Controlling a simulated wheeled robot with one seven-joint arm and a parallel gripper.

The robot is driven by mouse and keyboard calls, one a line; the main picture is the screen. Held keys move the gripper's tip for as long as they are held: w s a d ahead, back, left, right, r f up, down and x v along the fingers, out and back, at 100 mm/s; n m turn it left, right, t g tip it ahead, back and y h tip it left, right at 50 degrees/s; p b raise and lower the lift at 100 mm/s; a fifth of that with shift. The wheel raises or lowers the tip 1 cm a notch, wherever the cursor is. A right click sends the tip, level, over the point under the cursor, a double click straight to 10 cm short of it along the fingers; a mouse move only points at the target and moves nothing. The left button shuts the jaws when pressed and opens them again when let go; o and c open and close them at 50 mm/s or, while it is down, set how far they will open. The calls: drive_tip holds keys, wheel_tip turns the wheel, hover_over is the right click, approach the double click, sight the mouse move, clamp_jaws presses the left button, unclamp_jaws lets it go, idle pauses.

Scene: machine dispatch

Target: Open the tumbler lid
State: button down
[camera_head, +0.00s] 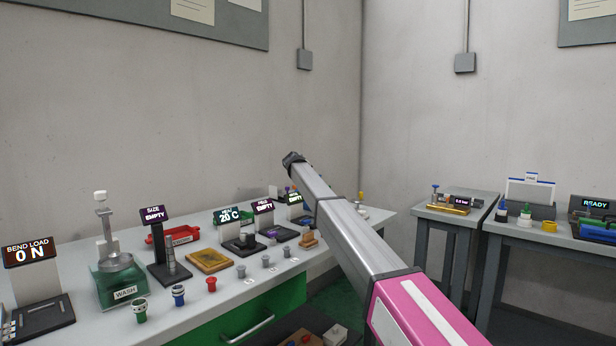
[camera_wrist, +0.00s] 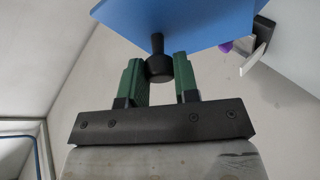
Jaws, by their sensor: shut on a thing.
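In the wrist view a blue panel (camera_wrist: 185,22), which looks like the tumbler lid, fills the upper middle. A black knob (camera_wrist: 158,66) on a short stem stands out from it. My gripper (camera_wrist: 157,72) has its two green fingers on either side of the knob and is shut on it. In the head view my arm reaches toward the far right end of the long bench, and my gripper and the knob are hidden. The tumbler's body cannot be made out there.
The long bench (camera_head: 352,232) carries several stations: the wash jar (camera_head: 121,281), dark displays, a wooden tray (camera_head: 208,261) and a red tray (camera_head: 180,239). Small colored cups line its front edge. A green drawer (camera_head: 270,310) is below. Two grey tables stand right, with floor between.

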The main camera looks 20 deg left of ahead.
drive_tip(key=shift+s+a, duration=0.1)
drive_tip(key=shift+s, duration=0.2)
drive_tip(key=shift+s+a+f, duration=0.15)
drive_tip(key=shift+s+a, duration=0.1)
drive_tip(key=shift+s, duration=0.35)
drive_tip(key=shift+s+a+f, duration=0.2)
drive_tip(key=shift+s, duration=0.4)
drive_tip(key=shift+s+a+f, duration=0.15)
drive_tip(key=shift+s+a, duration=0.1)
drive_tip(key=shift+s, duration=0.35)
drive_tip(key=c, duration=0.9)
unclamp_jaws()
drive_tip(key=shift+f, duration=0.1)
drive_tip(key=shift+o, duration=0.2)
drive_tip(key=shift+r, duration=0.2)
